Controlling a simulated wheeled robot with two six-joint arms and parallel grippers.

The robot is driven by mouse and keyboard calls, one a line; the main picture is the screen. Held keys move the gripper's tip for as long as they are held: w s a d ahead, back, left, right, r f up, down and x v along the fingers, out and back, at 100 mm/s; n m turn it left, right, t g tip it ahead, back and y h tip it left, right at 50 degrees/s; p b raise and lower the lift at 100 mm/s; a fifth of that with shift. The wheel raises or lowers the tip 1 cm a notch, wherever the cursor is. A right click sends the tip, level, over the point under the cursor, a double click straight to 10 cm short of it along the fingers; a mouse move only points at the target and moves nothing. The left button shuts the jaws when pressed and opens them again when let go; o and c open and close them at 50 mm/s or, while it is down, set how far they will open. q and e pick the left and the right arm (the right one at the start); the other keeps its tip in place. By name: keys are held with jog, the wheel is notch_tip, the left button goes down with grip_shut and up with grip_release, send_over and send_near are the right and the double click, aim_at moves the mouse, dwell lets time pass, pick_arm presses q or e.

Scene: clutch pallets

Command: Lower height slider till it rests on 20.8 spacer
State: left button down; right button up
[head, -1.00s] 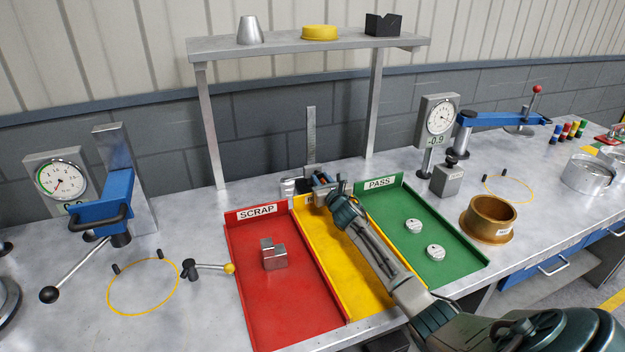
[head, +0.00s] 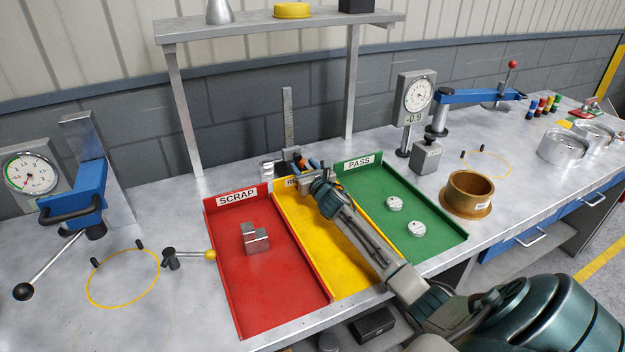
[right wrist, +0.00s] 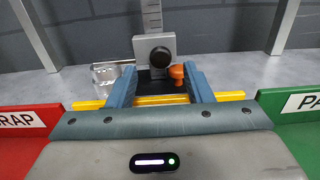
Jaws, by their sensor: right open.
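The height gauge's upright steel scale (head: 288,115) stands behind the yellow tray. In the right wrist view its grey slider (right wrist: 140,45) with a round black knob is on the scale (right wrist: 151,12), just beyond my fingertips. An orange knob-like part (right wrist: 177,74) shows below the slider, near the right-hand finger. A shiny silver cylinder (right wrist: 106,77), perhaps the spacer, stands left of the fingers; no size marking is legible. My right gripper (right wrist: 158,72) is open, with nothing seen held between its blue fingers. It also shows in the head view (head: 300,164), hiding the gauge's lower part. My left gripper is out of view.
The red SCRAP tray (head: 222,238) holds a metal block (head: 256,240). The green PASS tray (head: 440,226) holds two silver discs. My right arm crosses the yellow tray (head: 292,222). A shelf post (head: 350,90) stands close to the right of the gauge.

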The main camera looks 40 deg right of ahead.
jog(key=b+v, duration=0.1)
jog(key=v, duration=0.6)
jog(key=shift+f+b, duration=0.1)
jog(key=shift+b, duration=0.3)
jog(key=shift+s+a, duration=0.1)
jog(key=shift+s, duration=0.3)
